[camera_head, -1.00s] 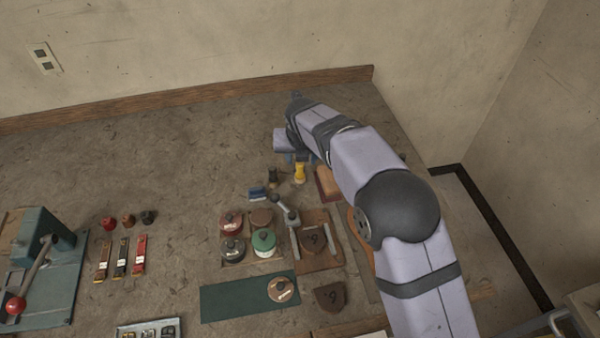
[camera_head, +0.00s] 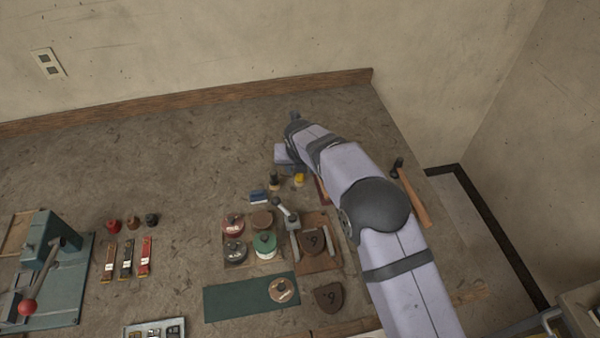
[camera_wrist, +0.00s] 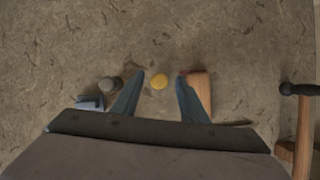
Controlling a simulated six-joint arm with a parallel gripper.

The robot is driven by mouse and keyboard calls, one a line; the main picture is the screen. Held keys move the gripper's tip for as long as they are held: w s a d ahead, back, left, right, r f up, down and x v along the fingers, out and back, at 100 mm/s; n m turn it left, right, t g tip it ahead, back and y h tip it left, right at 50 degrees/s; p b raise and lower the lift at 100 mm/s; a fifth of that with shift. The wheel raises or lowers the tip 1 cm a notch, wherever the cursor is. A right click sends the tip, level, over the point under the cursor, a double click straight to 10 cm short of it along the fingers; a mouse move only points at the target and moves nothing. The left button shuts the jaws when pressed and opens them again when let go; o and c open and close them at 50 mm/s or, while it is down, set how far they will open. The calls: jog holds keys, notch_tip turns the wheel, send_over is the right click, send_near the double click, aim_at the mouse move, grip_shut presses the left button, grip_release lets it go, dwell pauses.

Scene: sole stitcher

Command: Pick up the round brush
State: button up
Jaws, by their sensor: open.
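I cannot tell for sure which of the two is the round brush, as no bristles show clearly. My gripper (camera_wrist: 162,76) is open and empty, pointing down over the yellow piece.
A blue block-like piece (camera_head: 258,197) lies to the left. A wooden block (camera_wrist: 201,90) is close by my right finger. A hammer (camera_head: 412,195) lies further right. The bench's back left is clear.

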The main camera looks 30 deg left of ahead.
jog(key=shift+x, duration=1.05)
grip_shut()
jog(key=shift+r, duration=0.2)
